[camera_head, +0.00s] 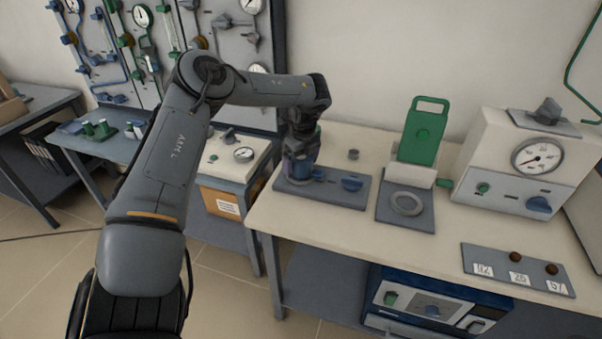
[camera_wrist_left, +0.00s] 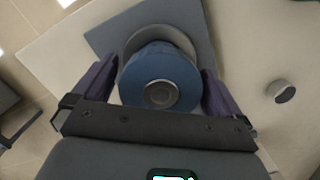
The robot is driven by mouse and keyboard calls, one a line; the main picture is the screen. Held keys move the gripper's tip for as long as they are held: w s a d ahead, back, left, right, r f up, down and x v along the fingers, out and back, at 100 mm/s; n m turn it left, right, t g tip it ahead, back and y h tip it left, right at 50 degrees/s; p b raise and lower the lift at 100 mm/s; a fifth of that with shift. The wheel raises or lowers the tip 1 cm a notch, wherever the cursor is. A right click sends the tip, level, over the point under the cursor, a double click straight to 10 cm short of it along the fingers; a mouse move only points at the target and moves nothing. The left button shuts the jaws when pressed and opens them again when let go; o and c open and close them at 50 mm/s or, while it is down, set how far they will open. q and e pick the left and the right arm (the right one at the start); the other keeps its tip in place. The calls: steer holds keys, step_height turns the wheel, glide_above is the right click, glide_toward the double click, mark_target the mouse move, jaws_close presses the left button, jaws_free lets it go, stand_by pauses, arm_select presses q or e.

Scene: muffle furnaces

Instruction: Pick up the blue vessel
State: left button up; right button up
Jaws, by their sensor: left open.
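The blue vessel (camera_wrist_left: 145,78) has a round lid with a grey metal knob in the wrist view. It stands upright on a grey plate (camera_wrist_left: 196,18) on the bench. In the head view the vessel (camera_head: 299,168) is mostly hidden by my left gripper (camera_head: 300,158), which points straight down over it. In the wrist view the open purple fingers stand one on each side of the vessel. A gap shows on the left; the right finger is close, and I cannot tell whether it touches. My right gripper is in neither view.
Further right are a grey stand with a ring (camera_head: 405,204), a green panel (camera_head: 421,138) and a white gauge box (camera_head: 518,165). The bench front (camera_head: 400,245) is clear.

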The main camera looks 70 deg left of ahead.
arm_select(q)
steer(key=shift+f, duration=0.45)
steer(key=shift+a, duration=0.1)
steer(key=shift+c, duration=0.3)
steer(key=shift+r, duration=0.1)
steer(key=c, duration=1.2)
steer(key=shift+c, duration=0.2)
